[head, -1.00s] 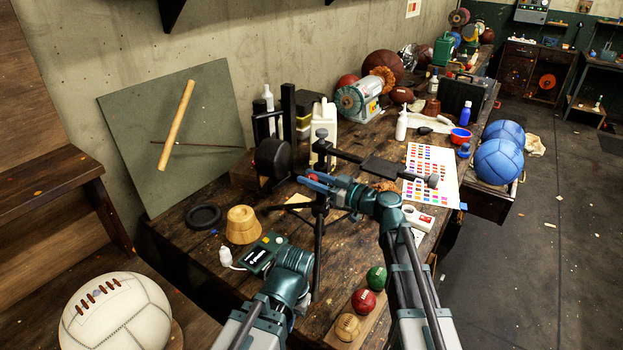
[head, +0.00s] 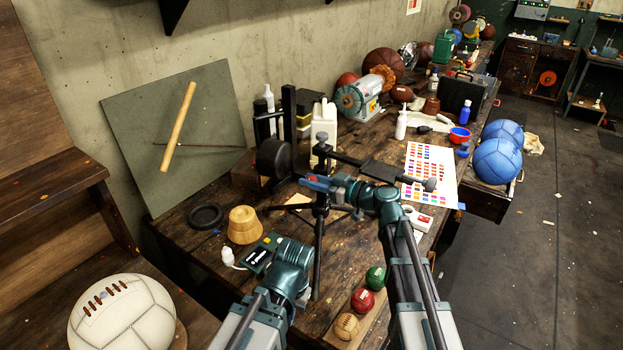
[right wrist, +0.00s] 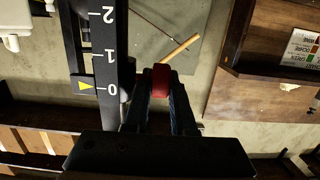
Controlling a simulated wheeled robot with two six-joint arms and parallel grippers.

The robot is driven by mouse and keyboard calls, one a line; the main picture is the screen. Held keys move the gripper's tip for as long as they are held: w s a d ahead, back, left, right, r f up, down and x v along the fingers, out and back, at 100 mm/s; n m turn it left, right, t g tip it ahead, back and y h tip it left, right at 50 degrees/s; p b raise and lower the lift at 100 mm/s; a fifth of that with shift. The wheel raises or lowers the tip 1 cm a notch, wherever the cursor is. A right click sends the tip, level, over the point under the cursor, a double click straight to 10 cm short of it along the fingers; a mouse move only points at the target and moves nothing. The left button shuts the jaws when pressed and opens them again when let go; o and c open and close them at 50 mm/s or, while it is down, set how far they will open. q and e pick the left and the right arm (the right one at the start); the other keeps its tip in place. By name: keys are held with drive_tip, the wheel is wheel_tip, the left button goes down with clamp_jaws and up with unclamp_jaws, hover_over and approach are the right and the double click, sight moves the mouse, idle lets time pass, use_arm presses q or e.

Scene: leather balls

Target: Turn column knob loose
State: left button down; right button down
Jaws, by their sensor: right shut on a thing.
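My right gripper (head: 318,184) is at the dark upright column of the black stand (head: 320,205) in the head view. In the right wrist view its two dark fingers (right wrist: 160,92) are shut on a small red knob (right wrist: 160,80), which shows between the tips. A black scale column (right wrist: 108,60) with white marks 0, 1 and 2 and a yellow pointer (right wrist: 86,86) stands just left of the fingers. My left arm shows in the head view at lower middle, but its gripper is not visible.
The bench holds a wooden block (head: 244,224), a black ring (head: 205,216), a green device (head: 262,254) and a white jug (head: 323,122) near the stand. Small balls (head: 360,299) lie in front. A colour chart (head: 430,175) lies to the right.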

drive_tip(key=c, duration=1)
unclamp_jaws()
drive_tip(key=shift+p+v, duration=0.45)
drive_tip(key=shift+v, duration=3.3)
